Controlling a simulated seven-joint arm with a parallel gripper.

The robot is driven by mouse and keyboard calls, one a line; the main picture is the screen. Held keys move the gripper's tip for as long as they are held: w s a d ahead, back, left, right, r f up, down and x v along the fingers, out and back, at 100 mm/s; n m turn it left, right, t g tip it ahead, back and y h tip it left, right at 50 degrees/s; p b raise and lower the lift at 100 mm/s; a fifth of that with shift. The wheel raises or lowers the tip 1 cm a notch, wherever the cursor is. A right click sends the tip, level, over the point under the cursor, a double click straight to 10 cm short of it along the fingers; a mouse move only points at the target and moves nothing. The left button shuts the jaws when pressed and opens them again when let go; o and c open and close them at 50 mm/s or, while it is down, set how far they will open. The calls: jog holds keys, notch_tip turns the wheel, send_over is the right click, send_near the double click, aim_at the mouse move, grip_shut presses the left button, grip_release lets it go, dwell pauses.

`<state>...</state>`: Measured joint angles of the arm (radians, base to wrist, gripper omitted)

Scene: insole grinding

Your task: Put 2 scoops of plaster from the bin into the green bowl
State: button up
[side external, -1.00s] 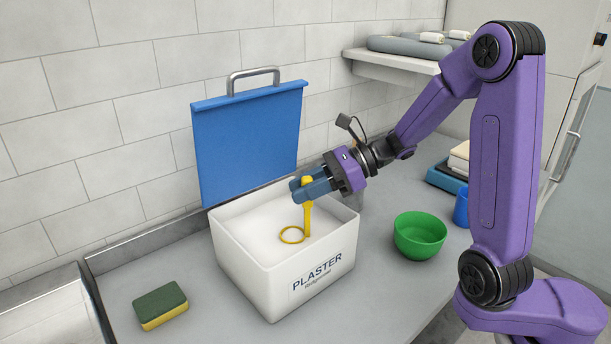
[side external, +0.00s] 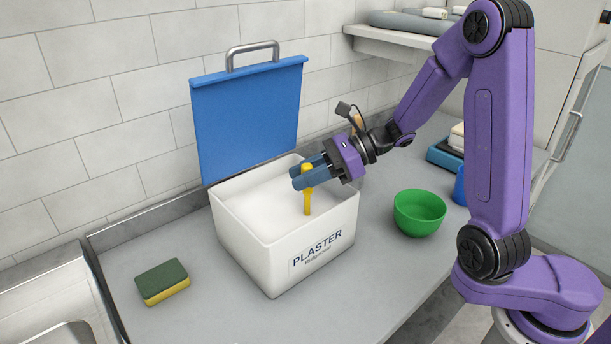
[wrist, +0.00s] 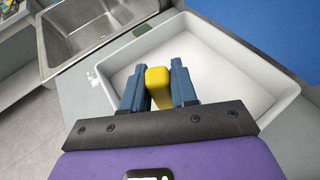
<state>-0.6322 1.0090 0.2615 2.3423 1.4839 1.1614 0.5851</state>
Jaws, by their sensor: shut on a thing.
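My gripper (side external: 307,178) is shut on the yellow scoop (side external: 307,201), holding it by its handle over the plaster bin. The scoop's handle also shows between the blue fingers in the wrist view (wrist: 158,86). The scoop's lower end is sunk in the white plaster (side external: 262,208), so its cup is hidden. The white bin (side external: 285,265) is labelled PLASTER and its blue lid (side external: 247,125) stands open behind it. The green bowl (side external: 419,213) stands on the counter right of the bin. From this angle its inside looks empty, though its bottom is hard to see.
A green and yellow sponge (side external: 163,282) lies on the counter left of the bin. A metal sink (side external: 50,300) is at the far left. A blue cup (side external: 459,186) and a blue tray (side external: 443,156) stand beyond the bowl. The counter between bin and bowl is clear.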

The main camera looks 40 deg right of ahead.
notch_tip(320, 180, up, 13)
dwell(1.4)
jog(key=shift+f, duration=0.1)
dwell(0.3)
notch_tip(320, 180, up, 12)
jog(key=f, duration=0.1)
jog(key=s+d, duration=0.7)
jog(key=d, duration=0.7)
jog(key=s+d, duration=0.7)
jog(key=d, duration=0.6)
notch_tip(320, 180, down, 15)
jog(key=w+a+f+m+g+h, duration=0.2)
jog(key=w+a+f+g+h, duration=0.6)
jog(key=w+a+g+h, duration=0.1)
jog(key=shift+h, duration=0.6)
dwell(0.9)
